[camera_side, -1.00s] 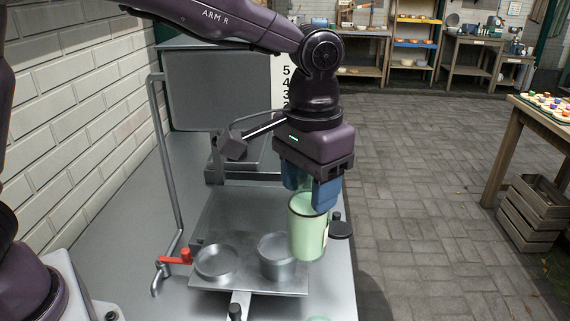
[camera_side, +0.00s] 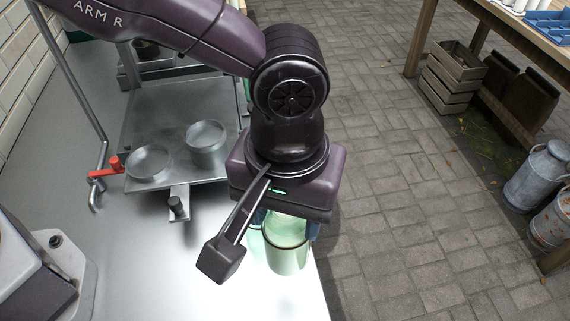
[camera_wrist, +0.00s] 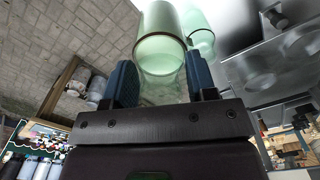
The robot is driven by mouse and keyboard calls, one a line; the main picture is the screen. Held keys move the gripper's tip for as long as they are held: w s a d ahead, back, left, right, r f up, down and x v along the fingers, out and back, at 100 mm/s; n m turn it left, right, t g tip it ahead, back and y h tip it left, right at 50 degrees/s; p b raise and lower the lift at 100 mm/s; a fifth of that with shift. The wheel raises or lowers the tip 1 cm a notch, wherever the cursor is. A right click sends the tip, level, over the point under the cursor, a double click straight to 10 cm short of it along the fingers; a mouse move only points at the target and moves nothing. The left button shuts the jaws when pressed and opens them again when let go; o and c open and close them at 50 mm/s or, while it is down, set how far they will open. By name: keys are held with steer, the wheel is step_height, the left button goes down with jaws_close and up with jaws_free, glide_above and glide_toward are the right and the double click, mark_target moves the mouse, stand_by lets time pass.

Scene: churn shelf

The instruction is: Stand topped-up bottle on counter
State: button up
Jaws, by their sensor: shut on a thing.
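My gripper (camera_side: 287,228) is shut on a pale green bottle (camera_side: 287,258), with blue fingers on either side of it. The bottle looks upright near the right edge of the metal counter (camera_side: 190,285). I cannot tell whether its base touches the counter. In the wrist view the bottle (camera_wrist: 160,32) is between the blue fingers of my gripper (camera_wrist: 162,75). A second green vessel (camera_wrist: 200,38) is close beside it there. In the side view this second vessel (camera_side: 256,246) is mostly hidden behind my gripper and the held bottle.
A metal platform with a shallow dish (camera_side: 148,163) and a raised cup (camera_side: 206,143) is behind to the left. A red-handled tap (camera_side: 112,166) is beside it. The counter's right edge drops to the paved floor (camera_side: 420,230). Bare counter lies left of my gripper.

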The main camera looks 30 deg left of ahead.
mark_target(287, 251)
steer(key=shift+f, duration=4.25)
steer(key=shift+f, duration=0.7)
steer(key=shift+f, duration=0.45)
steer(key=shift+f, duration=0.2)
